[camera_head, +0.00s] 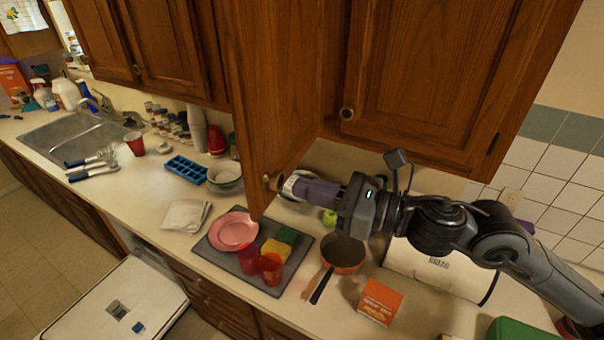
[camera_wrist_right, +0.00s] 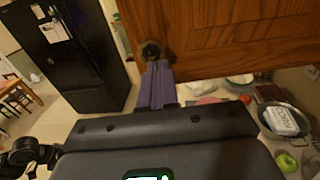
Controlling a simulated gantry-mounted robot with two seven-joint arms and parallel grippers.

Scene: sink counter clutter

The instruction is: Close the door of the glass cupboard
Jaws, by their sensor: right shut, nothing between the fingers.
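The cupboard's wooden door (camera_head: 275,90) stands swung open, jutting out from the cabinet front over the counter. Its round knob (camera_head: 271,182) is near the door's lower free corner. The neighbouring wooden door (camera_head: 430,75) is closed. My right gripper (camera_head: 290,185) is shut and empty, with its purple fingers at the knob side of the open door. In the right wrist view, the fingertips (camera_wrist_right: 156,66) are right below the knob (camera_wrist_right: 151,50), in front of the door (camera_wrist_right: 220,35); I cannot tell whether they touch. The cupboard's inside is mostly hidden. My left gripper is not in view.
Below the door are a dark tray (camera_head: 222,262) with a pink plate (camera_head: 233,231) and red cups, an orange pan (camera_head: 343,254) and an orange box (camera_head: 380,301). A sink (camera_head: 75,140) is at the left. A black fridge (camera_wrist_right: 80,55) stands farther off.

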